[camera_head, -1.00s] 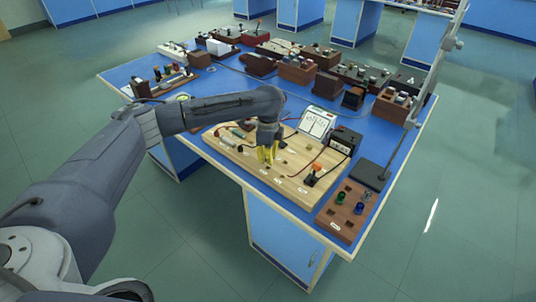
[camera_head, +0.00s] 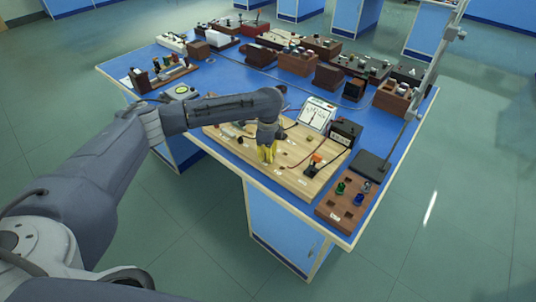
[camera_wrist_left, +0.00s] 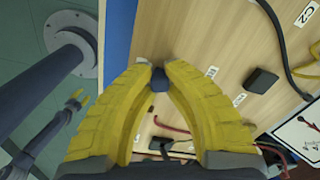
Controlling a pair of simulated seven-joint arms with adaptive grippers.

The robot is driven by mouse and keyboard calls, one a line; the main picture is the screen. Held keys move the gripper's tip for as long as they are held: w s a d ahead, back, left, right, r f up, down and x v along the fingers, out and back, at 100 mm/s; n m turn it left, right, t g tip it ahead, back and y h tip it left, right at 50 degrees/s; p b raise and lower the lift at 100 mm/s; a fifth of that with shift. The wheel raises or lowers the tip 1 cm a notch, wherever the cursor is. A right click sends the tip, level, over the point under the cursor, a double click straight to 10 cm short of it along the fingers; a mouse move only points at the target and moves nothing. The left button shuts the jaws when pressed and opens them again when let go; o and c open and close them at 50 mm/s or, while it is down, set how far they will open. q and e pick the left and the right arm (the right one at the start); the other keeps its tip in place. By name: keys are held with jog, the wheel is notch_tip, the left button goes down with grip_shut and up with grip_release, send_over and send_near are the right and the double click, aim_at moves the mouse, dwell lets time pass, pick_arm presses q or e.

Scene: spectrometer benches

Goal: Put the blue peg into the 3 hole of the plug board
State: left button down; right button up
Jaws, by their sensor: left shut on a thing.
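My left gripper (camera_head: 267,153) has its yellow fingers pointing down, low over the wooden board (camera_head: 300,188). In the left wrist view its fingertips (camera_wrist_left: 158,76) are shut on a small dark blue peg (camera_wrist_left: 159,84); the fingers hide part of it. Another blue peg (camera_head: 358,199) stands in the brown block (camera_head: 329,213) at the board's right, beside a green peg (camera_head: 340,188). I cannot read a 3 on any hole. My right gripper (camera_wrist_left: 76,103) shows small at the left of the left wrist view, away from the board; whether it is open is unclear.
A white meter (camera_head: 316,114) and a black box (camera_head: 345,135) stand behind the board with wires. A black block (camera_wrist_left: 261,80) sits near the gripper. A stand base (camera_head: 373,167) is at the right. Several brown apparatus blocks fill the table's back.

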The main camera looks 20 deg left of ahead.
pick_arm(q)
jog(key=c, duration=1.4)
grip_release()
jog(key=shift+r, duration=0.1)
notch_tip(320, 180, up, 12)
jog(key=shift+f, duration=0.1)
